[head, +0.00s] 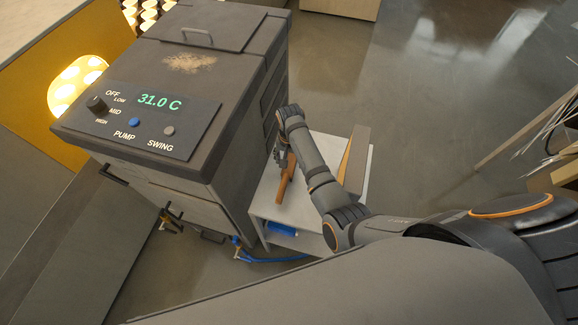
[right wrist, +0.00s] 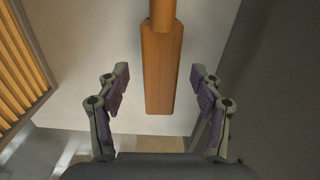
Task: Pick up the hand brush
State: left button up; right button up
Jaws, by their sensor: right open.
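The hand brush (head: 287,178) lies on the white top of a small stand beside the grey machine; its wooden body is brown-orange. In the right wrist view the brush (right wrist: 162,75) shows as a long wooden block with a narrower round part at the top edge; bristles are not visible. My right gripper (head: 280,152) is over the stand at the brush, partly hidden by its own arm in the head view. In the right wrist view my right gripper (right wrist: 159,88) is open, one finger on each side of the brush, with gaps on both sides. My left gripper is not in view.
The grey machine (head: 205,60) with a 31.0 C display stands directly left of the white stand (head: 270,208). A box with a slatted face (head: 357,155) stands on the stand's right side. A blue item (head: 281,229) is on the lower shelf. Open floor lies beyond.

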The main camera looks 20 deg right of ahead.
aim_at(290, 163)
notch_tip(290, 163, down, 4)
jog(key=shift+w+r, duration=0.1)
jog(key=c, duration=1.3)
